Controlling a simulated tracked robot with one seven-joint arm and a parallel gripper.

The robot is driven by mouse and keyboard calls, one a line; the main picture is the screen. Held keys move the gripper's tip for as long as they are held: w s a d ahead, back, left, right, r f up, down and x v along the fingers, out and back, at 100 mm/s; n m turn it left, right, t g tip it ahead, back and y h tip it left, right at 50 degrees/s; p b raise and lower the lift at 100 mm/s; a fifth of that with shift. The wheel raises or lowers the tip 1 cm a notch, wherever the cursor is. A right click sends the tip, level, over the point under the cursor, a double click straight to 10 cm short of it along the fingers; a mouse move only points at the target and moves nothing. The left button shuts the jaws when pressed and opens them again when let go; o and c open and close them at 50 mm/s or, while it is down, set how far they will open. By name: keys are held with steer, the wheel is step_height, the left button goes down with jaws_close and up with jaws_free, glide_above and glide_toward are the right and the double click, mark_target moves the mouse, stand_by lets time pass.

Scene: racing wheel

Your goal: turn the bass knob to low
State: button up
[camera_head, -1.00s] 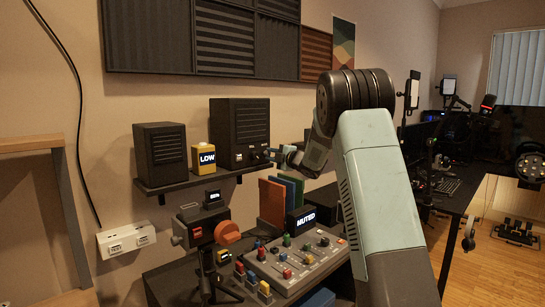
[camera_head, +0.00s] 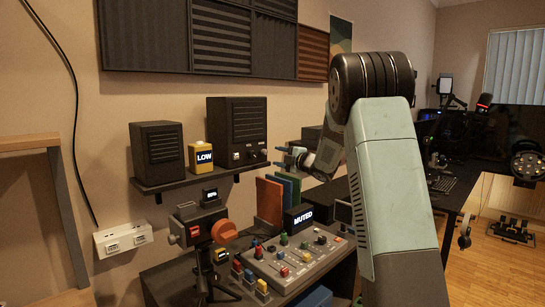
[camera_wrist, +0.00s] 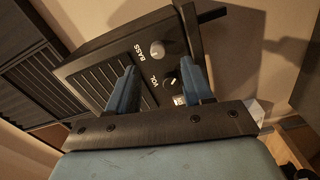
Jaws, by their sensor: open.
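The black speaker box (camera_head: 237,118) stands on the wall shelf and also shows tilted in the wrist view (camera_wrist: 95,62). Its front carries a pale round knob marked BASS (camera_wrist: 158,49) and a darker knob marked VOL (camera_wrist: 169,83). A yellow box (camera_head: 201,157) reading LOW stands left of the speaker. My gripper (camera_head: 280,157) is open and empty, to the right of the speaker and apart from it. In the wrist view its blue fingers (camera_wrist: 158,64) frame the two knobs without visible contact. The knob's pointer mark is too small to read.
A second black speaker (camera_head: 157,143) stands at the shelf's left. Below are a mixing panel (camera_head: 295,262), a MUTED sign (camera_head: 300,218), upright coloured folders (camera_head: 271,200) and a device with an orange knob (camera_head: 223,231). The wall above the speakers holds dark ribbed panels (camera_head: 220,38).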

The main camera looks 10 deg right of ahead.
steer(key=v, duration=0.7)
steer(key=shift+s, duration=0.15)
steer(key=shift+d, duration=0.1)
steer(key=s+d+r+m+g+h, duration=0.1)
steer(key=s+r+m+h, duration=0.35)
steer(key=s+m, duration=0.3)
steer(key=s+d+r+m+h, duration=0.1)
steer(key=s+r+m+h, duration=0.2)
steer(key=s+m+h, duration=0.4)
steer(key=s+a+f+m+g, duration=0.2)
steer(key=s+a+f+g, duration=0.1)
steer(key=s, duration=0.8)
steer(key=s+a+f+m+g+y, duration=0.1)
steer(key=s+a+f+m+g, duration=0.2)
steer(key=s, duration=0.8)
steer(key=s+a+f+m+g+y, duration=0.1)
steer(key=s+a+f+m+g, duration=0.1)
steer(key=s, duration=0.9)
step_height(320, 180, down, 2)
steer(key=shift+s+a+f+g, duration=0.15)
steer(key=shift+a+f+g, duration=0.1)
steer(key=shift+a+g, duration=0.2)
steer(key=shift+m+y, duration=0.25)
